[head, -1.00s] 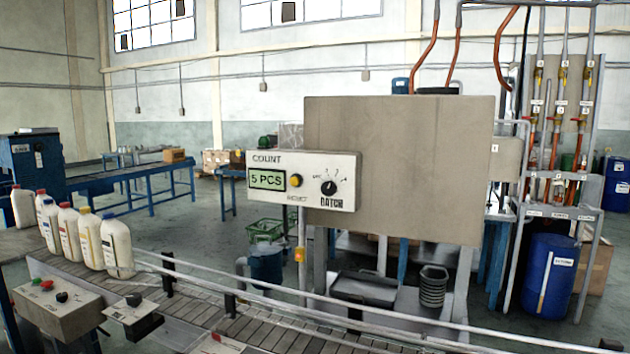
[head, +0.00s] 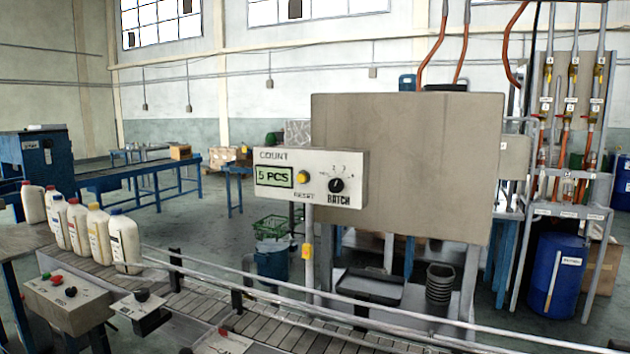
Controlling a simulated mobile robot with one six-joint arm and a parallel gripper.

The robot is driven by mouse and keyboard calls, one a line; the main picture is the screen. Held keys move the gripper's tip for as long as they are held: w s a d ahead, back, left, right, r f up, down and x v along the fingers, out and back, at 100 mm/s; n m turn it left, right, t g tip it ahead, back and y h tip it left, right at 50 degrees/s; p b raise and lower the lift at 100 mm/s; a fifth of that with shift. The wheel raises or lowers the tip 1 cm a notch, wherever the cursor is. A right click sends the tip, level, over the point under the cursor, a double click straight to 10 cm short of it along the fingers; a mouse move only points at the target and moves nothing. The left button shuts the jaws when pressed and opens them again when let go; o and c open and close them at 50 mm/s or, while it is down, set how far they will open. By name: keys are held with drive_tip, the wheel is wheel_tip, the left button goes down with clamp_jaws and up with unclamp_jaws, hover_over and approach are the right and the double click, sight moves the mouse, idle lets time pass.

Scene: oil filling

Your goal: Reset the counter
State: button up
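The counter panel (head: 310,182) is a pale box labelled COUNT, standing on a post in front of a large grey cabinet. Its green display (head: 274,177) reads 5 PCS. The yellow reset button (head: 303,177) sits just right of the display, above the word RESET. A black BATCH knob (head: 337,185) is at the right of the panel. My gripper does not show in the head view.
A conveyor (head: 270,320) with rails runs across the front. Several white bottles (head: 122,243) stand at its left end. A control box (head: 68,300) with buttons is at the lower left. A large grey cabinet (head: 410,165) stands behind the panel. A blue drum (head: 556,275) is at right.

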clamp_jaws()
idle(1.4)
